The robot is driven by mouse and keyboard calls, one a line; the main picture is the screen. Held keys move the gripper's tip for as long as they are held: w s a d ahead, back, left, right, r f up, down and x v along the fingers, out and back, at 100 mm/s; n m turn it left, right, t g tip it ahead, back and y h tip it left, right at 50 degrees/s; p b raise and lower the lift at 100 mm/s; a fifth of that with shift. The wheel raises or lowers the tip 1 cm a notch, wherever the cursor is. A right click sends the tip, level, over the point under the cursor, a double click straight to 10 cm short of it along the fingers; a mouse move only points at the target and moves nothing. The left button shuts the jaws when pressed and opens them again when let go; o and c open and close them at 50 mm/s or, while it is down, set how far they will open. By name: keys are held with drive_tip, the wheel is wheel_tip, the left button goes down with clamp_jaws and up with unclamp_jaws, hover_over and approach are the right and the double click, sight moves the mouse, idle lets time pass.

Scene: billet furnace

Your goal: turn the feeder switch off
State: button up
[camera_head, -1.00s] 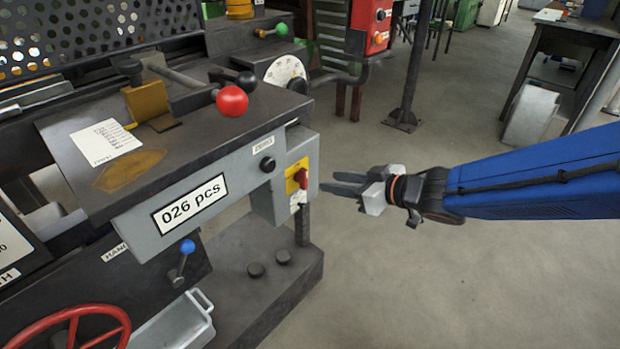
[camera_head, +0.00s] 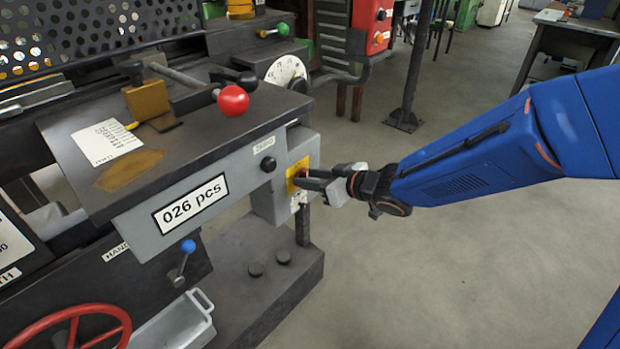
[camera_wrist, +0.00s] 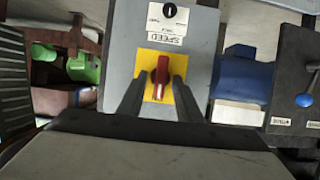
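The switch is a red knob (camera_wrist: 161,76) on a yellow plate (camera_wrist: 152,92), fixed to the front of a grey box (camera_head: 266,204) at the right end of the machine panel. In the wrist view the knob's grip stands upright in the picture. My gripper (camera_head: 304,179) is at the switch. In the wrist view its two dark fingers (camera_wrist: 160,84) lie on either side of the knob, with yellow plate showing between finger and knob. The gripper looks open around the knob. In the head view the fingers hide most of the knob.
A small black knob (camera_head: 268,164) sits on the panel left of the switch. A red ball lever (camera_head: 233,100) rises above the panel. A blue-tipped lever (camera_head: 187,246) and a red handwheel (camera_head: 75,328) are lower left.

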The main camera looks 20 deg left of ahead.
clamp_jaws()
drive_tip(key=shift+s, duration=0.1)
drive_tip(key=n+t, duration=0.2)
drive_tip(key=n, duration=0.2)
drive_tip(key=f+n+t, duration=0.1)
drive_tip(key=n+t, duration=0.2)
drive_tip(key=n, duration=0.1)
drive_tip(key=s+n+t, duration=0.1)
drive_tip(key=n+t, duration=0.1)
drive_tip(key=n, duration=0.3)
drive_tip(key=shift+s+a+f+t, duration=0.1)
drive_tip(key=shift+a+f+t, duration=0.15)
drive_tip(key=shift+t, duration=0.05)
idle(0.6)
drive_tip(key=shift+n, duration=0.3)
idle(0.3)
